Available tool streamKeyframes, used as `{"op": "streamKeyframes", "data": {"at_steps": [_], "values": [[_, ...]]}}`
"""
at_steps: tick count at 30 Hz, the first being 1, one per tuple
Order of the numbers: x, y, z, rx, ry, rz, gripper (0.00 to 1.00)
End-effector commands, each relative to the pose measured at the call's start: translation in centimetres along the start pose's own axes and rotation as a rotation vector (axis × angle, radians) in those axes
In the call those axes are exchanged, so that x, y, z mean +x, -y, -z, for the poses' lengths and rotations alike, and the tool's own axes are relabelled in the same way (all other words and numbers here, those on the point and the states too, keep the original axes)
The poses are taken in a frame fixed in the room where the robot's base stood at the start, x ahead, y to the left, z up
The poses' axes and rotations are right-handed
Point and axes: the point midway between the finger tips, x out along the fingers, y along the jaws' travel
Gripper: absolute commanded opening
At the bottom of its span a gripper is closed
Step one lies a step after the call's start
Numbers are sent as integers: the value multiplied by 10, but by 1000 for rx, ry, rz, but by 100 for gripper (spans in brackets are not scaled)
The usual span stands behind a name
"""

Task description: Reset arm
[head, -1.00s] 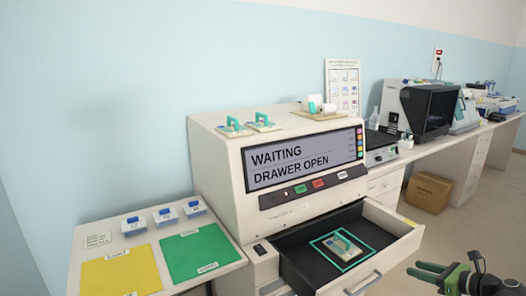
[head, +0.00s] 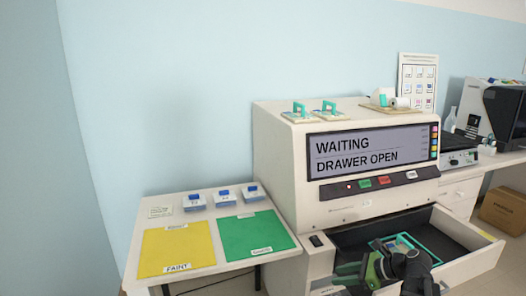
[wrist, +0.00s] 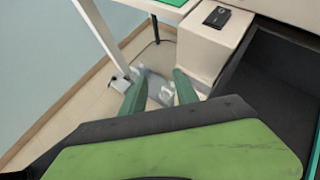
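My gripper (head: 340,274) is at the bottom of the head view, in front of the staining machine's open drawer (head: 462,268), pointing left. In the wrist view its two green fingers (wrist: 158,90) stand apart with nothing held between them, and the floor shows past them. The machine (head: 275,150) has a screen (head: 372,150) reading "WAITING" and "DRAWER OPEN". In the drawer, a slide carrier (head: 396,243) lies inside a teal outline, mostly hidden behind my arm.
A side table holds a yellow mat (head: 176,249), a green mat (head: 255,234) and three blue-topped boxes, one in the middle (head: 224,197). Two teal-handled carriers (head: 299,112) sit on the machine.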

Motion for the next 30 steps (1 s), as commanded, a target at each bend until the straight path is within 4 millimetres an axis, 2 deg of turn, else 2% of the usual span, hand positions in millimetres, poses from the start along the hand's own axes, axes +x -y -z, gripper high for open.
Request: {"op": "streamKeyframes", "data": {"at_steps": [1,3,4,6,9,12,15,21,24,26,27,30], "values": [[41,-23,-4,-96,-44,-69,36],[84,-53,-10,-253,-114,-159,36],[99,-66,-11,-324,-143,-196,36],[129,-92,-11,-488,-203,-277,36],[159,-124,-6,-729,-281,-390,36],[179,-150,5,-1004,-361,-518,36],[178,-159,21,-1257,-432,-641,36],[144,-141,56,-1638,-528,-875,36],[134,-135,64,-1807,-512,-994,36],[134,-136,62,-1905,-462,-1040,36],[120,-135,40,-1895,-466,-1034,36],[104,-132,17,-1892,-467,-1032,36]]}}
